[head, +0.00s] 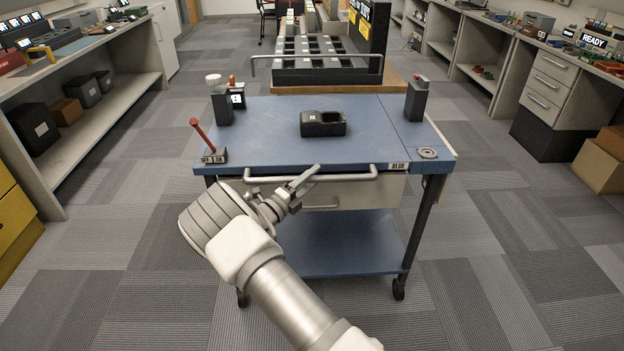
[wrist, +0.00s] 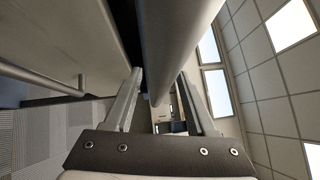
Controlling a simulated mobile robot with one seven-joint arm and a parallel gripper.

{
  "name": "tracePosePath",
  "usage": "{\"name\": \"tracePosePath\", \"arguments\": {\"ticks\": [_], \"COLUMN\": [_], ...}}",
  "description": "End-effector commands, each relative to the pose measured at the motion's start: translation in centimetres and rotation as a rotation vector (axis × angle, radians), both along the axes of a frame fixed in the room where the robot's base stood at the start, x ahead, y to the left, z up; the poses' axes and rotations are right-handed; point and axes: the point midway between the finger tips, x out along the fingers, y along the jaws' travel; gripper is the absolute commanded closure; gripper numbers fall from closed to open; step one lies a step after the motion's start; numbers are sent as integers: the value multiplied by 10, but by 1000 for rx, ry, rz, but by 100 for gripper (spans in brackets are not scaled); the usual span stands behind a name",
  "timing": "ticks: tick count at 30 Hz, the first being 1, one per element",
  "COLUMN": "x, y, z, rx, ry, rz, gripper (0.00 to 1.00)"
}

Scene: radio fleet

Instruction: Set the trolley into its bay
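The trolley (head: 270,135) has a blue top, a blue lower shelf and a label reading BLUE. It stands upright on castors in front of me. Its grey push handle (head: 350,176) runs along the near edge. My gripper (head: 308,178) is at the left-middle part of this handle. In the wrist view, my fingers (wrist: 160,75) are spread wide, one on each side of the handle bar (wrist: 178,40). I cannot tell whether either finger touches it. I cannot make out which marked place is the bay.
A black bin (head: 322,124), a red lever (head: 202,135) and dark posts stand on the trolley top. A slotted black rack (head: 325,76) on a wooden base is close behind it. Benches line both sides. Carpet (head: 500,270) is free left and right of the trolley.

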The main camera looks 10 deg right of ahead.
Motion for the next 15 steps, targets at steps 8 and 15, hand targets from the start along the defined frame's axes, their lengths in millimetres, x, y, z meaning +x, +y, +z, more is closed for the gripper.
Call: {"name": "tracePosePath", "arguments": {"ticks": [8,15], "x": [-1,-18], "y": [0,22], "z": [-1,-3], "rx": [0,-1], "ry": [1,4], "rz": [0,4], "gripper": [43,43]}}
